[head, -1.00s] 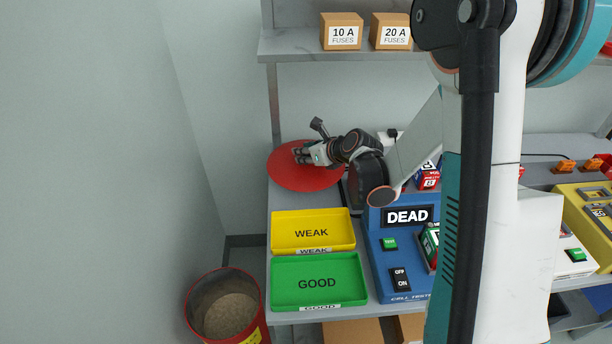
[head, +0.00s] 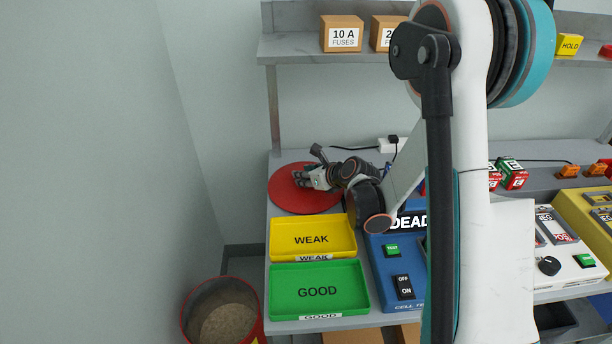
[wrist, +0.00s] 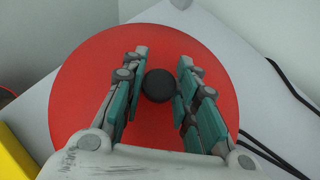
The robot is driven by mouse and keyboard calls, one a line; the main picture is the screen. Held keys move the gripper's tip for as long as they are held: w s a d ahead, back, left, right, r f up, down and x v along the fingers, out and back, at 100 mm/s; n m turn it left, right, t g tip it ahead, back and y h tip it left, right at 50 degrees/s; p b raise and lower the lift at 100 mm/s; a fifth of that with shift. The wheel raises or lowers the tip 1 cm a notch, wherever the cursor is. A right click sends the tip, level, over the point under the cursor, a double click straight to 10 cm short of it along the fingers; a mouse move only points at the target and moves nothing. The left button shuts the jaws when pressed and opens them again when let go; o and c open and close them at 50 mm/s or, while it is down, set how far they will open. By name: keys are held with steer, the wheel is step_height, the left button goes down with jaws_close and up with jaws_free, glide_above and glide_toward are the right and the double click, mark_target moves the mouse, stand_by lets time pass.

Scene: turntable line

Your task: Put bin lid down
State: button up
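The bin lid is a round red disc (head: 300,204) with a black knob, lying flat at the back left of the grey bench, behind the yellow tray. It fills much of the wrist view (wrist: 85,85), with the black knob (wrist: 158,85) near its middle. My gripper (head: 298,178) is over the lid. In the wrist view its two fingers (wrist: 163,62) stand on either side of the knob, with a narrow gap showing on the left side; on the right it is close to touching. The red bin (head: 190,318) stands uncovered on the floor at lower left.
A yellow WEAK tray (head: 313,240) and a green GOOD tray (head: 318,292) are in front of the lid. A blue cell tester (head: 387,270) stands to their right, partly behind my arm. Fuse boxes (head: 341,34) sit on the shelf above. A white plug and cable (head: 388,146) lie behind.

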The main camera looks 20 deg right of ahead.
steer(key=shift+o, duration=1.3)
steer(key=shift+r, duration=0.15)
steer(key=shift+s+d+r, duration=0.1)
steer(key=shift+s+r, duration=0.1)
steer(key=p+v, duration=0.4)
steer(key=v, duration=0.7)
steer(key=shift+s, duration=0.15)
steer(key=shift+r, duration=0.15)
